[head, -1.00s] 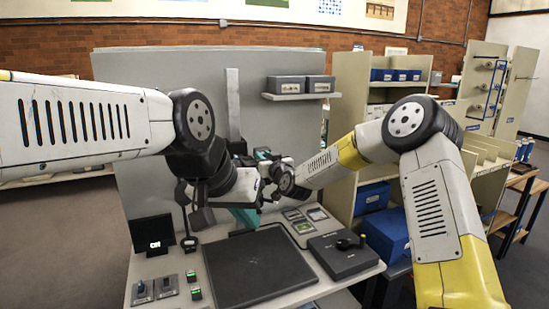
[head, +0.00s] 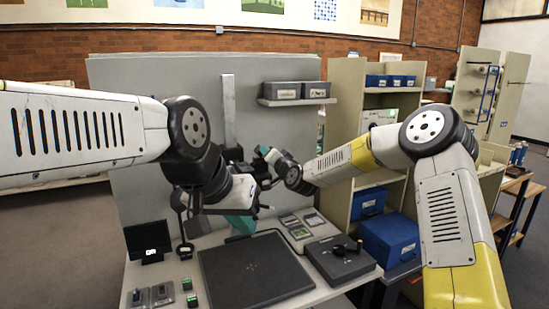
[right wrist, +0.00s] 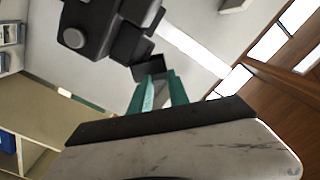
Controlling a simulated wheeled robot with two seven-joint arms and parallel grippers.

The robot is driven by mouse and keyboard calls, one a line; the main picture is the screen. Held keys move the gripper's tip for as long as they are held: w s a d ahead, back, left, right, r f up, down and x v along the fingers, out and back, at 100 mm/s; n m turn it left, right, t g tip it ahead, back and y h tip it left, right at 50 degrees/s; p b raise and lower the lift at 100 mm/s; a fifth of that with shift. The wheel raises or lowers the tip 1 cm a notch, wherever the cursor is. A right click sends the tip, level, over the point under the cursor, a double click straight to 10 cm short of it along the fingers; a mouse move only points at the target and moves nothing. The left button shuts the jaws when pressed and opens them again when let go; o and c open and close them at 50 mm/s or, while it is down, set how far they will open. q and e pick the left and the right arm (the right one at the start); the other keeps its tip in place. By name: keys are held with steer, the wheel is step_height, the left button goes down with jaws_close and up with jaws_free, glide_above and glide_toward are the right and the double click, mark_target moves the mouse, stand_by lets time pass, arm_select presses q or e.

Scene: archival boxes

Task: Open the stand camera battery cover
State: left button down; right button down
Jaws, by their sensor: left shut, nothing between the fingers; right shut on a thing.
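The stand camera (head: 232,154) is a dark body low on the upright grey post, partly hidden by my arms in the head view. In the right wrist view the camera (right wrist: 95,28) is large and black, with a round knob on its side. A small dark flap (right wrist: 147,70), which looks like the battery cover, stands out from its lower end. My right gripper (right wrist: 160,88) has its teal fingers shut on this flap; it also shows in the head view (head: 264,152). My left gripper (head: 238,224) is shut and empty, below the camera and above the desk.
A dark square mat (head: 256,270) lies on the desk. A black control box (head: 342,258) and a small panel (head: 299,229) are to its right. A small dark screen (head: 148,242) and switches (head: 152,296) are at left. A grey partition (head: 150,110) rises behind.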

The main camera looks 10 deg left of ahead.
steer(key=shift+w+d+f+m, duration=0.2)
steer(key=shift+w+d+m, duration=0.45)
steer(key=shift+m, duration=1.3)
steer(key=shift+w+d+f+m, duration=0.15)
steer(key=shift+w+d+m, duration=0.45)
steer(key=shift+m, duration=1.3)
steer(key=shift+w+d+f+m, duration=0.25)
steer(key=shift+d+m, duration=0.7)
steer(key=shift+m, duration=1)
steer(key=c, duration=1.2)
jaws_free()
steer(key=shift+c, duration=0.2)
